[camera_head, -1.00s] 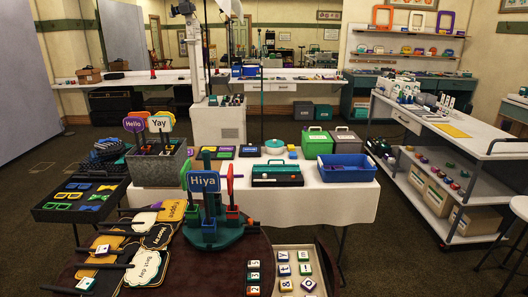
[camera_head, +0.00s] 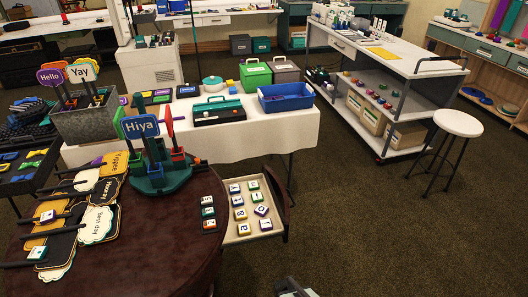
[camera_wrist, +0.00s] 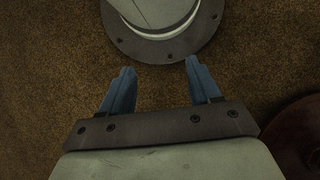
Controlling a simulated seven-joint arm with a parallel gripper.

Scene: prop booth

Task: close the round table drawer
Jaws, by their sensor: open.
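The dark brown round table (camera_head: 130,245) stands at the lower left in the head view. Its drawer (camera_head: 249,232) is pulled out on the right side, with several lettered and numbered blocks lying inside. Only the tip of my gripper (camera_head: 293,288) shows at the bottom edge of the head view, apart from the drawer and to its lower right. In the wrist view, my gripper (camera_wrist: 155,85) has two blue fingers spread apart with nothing between them, above the brown carpet. A reddish-brown rounded edge (camera_wrist: 300,140), likely the table, shows at the right there.
Signs on sticks (camera_head: 100,215), a sign holder (camera_head: 160,170) and several blocks (camera_head: 208,212) sit on the round table. A white-clothed table (camera_head: 225,140) stands behind the drawer. A white stool (camera_head: 457,124) and a wheeled shelf cart (camera_head: 375,100) are to the right. Carpet between is clear.

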